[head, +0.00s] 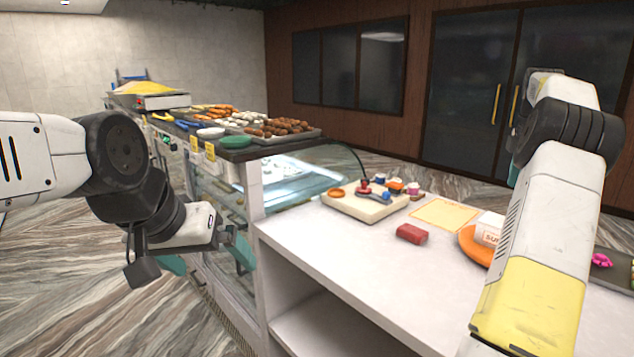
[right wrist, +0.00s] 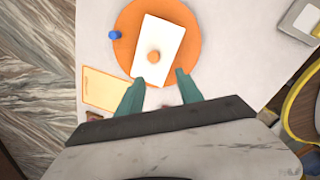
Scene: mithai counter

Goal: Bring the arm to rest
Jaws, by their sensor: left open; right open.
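My left arm comes in from the left in the head view. Its gripper (head: 204,258) hangs low in front of the glass display case, with teal fingers apart and nothing seen between them. My right arm rises at the right of the head view and hides most of its own gripper. In the right wrist view the right gripper (right wrist: 160,86) is open, its teal fingers apart over the white counter. A white box (right wrist: 158,48) with an orange spot on top sits on a round orange tray (right wrist: 193,22) beyond the fingertips; I see no contact.
The white counter (head: 290,235) holds a cream board (head: 345,208) with small items, a red block (head: 411,234) and a yellow-orange mat (head: 443,214). The glass case (head: 300,165) carries trays of sweets. A small blue item (right wrist: 115,35) lies by the tray. Striped floor at left is open.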

